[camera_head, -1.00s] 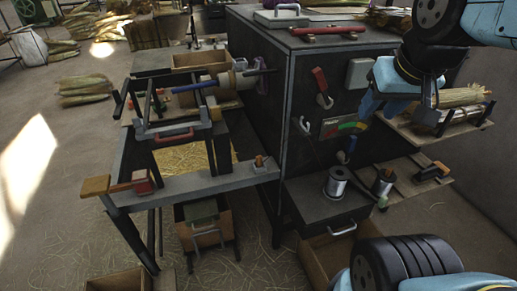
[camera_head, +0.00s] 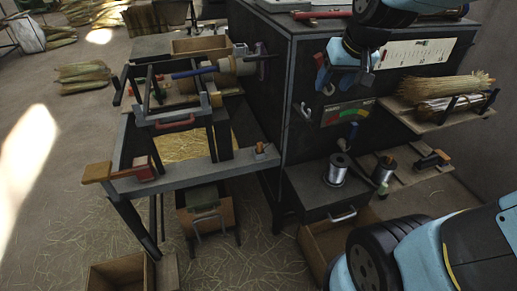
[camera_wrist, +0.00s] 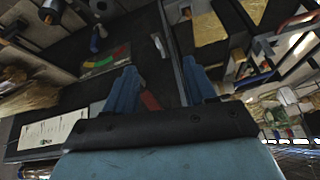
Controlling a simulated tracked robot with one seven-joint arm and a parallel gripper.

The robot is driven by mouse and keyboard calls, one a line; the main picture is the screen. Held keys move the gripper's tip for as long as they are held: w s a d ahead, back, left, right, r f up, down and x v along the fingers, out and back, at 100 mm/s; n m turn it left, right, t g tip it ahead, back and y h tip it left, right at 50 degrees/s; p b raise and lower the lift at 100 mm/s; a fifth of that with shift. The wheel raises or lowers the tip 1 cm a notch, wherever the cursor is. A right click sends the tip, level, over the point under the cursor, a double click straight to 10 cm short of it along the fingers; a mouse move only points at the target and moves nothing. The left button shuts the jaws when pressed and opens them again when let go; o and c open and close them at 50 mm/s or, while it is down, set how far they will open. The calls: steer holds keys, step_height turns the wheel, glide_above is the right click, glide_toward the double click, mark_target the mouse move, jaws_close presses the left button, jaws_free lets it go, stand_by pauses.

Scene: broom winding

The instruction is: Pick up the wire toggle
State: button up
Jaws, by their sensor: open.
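I cannot tell for sure which small part is the wire toggle. A small dark blue handled piece (camera_head: 352,131) sits on the machine front below the coloured gauge (camera_head: 347,114); it shows in the wrist view (camera_wrist: 97,38). A wire spool (camera_head: 338,169) stands on the shelf below, and a small greenish handle (camera_head: 383,188) lies at that shelf's right edge. My gripper (camera_head: 344,78) is open in front of the machine's upper front, above the gauge. In the wrist view (camera_wrist: 160,87), a red part (camera_wrist: 150,100) shows between its fingers; I cannot tell whether it touches them.
A second spool (camera_head: 384,168) stands on a wooden shelf at the right. Straw bundles (camera_head: 445,88) lie on the upper right shelf. A winding frame (camera_head: 165,105) and bench stand at the left. A hook (camera_head: 305,111) projects from the machine front.

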steer(key=w+a+f+n, duration=0.1)
steer(key=w+a+f, duration=0.7)
steer(key=w+f, duration=0.3)
steer(key=n+g, duration=0.1)
glide_toward(260, 143)
steer(key=x, duration=0.5)
steer(key=shift+w+a+f, duration=0.1)
steer(key=shift+w+f, duration=0.1)
steer(key=shift+f, duration=0.1)
steer(key=shift+x, duration=2.65)
steer(key=shift+s, duration=0.2)
steer(key=c, duration=0.8)
steer(key=shift+r, duration=0.1)
